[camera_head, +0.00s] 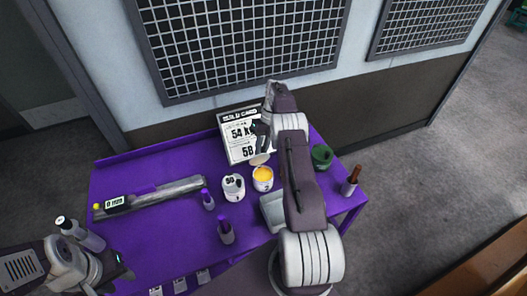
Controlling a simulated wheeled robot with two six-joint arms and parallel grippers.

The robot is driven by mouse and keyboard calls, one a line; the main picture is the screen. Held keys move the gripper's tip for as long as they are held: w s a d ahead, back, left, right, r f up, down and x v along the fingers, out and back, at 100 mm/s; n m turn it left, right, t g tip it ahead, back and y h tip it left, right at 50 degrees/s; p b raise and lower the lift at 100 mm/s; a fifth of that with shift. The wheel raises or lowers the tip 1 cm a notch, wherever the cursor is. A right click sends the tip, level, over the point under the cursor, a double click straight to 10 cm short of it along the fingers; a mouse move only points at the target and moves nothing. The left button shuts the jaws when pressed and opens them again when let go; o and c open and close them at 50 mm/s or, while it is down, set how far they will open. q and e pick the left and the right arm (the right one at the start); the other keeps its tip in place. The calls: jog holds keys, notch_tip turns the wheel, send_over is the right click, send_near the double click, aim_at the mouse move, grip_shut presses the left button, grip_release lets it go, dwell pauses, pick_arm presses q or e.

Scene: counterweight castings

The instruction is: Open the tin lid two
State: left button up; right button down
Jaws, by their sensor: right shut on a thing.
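An open tin (263,183) with yellow contents stands on the purple table. A pale round lid (259,159) is held tilted just above its back edge. My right gripper (261,141) is shut on this lid; its arm covers part of the table to the right. A second white tin (233,188), marked with a number, stands just left of the open one and its top looks pale and covered. My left gripper (118,272) is low at the front left, away from the tins; its fingers are too unclear to read.
A printed card (240,137) stands behind the tins. A grey bar (165,193) lies left. A grey tray (272,212), green tin (322,157) and brown-topped bottle (350,181) are near my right arm.

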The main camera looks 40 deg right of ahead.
jog(key=shift+s+f, duration=0.1)
jog(key=shift+f, duration=0.05)
jog(key=c, duration=1.3)
grip_release()
